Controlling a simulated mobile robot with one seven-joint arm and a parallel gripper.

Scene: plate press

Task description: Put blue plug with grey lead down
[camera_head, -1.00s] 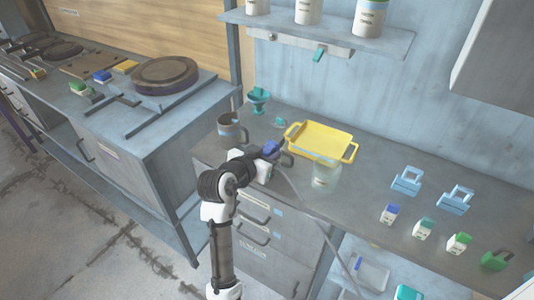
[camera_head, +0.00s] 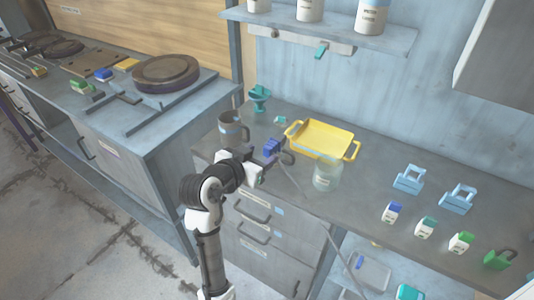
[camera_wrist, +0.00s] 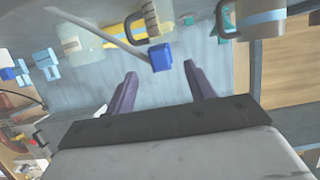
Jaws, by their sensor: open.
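The blue plug (camera_head: 272,147) rests on the grey counter, left of the yellow tray and near the mug. Its grey lead (camera_head: 307,203) runs from it to the right, over the counter's front edge and down. In the wrist view the blue plug (camera_wrist: 160,58) is just beyond the fingertips, apart from them, with the lead (camera_wrist: 116,38) going off to the upper left. My gripper (camera_wrist: 159,68) is open and empty, its two dark purple fingers spread. In the head view my gripper (camera_head: 268,163) is on the near side of the plug.
A yellow tray (camera_head: 291,135) and a clear jar (camera_head: 327,175) stand right of the plug. A brown-grey mug (camera_head: 230,129) and a teal egg-cup-like thing (camera_head: 260,97) stand to the left. Light-blue holders (camera_head: 408,180) and several small coloured blocks are farther right.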

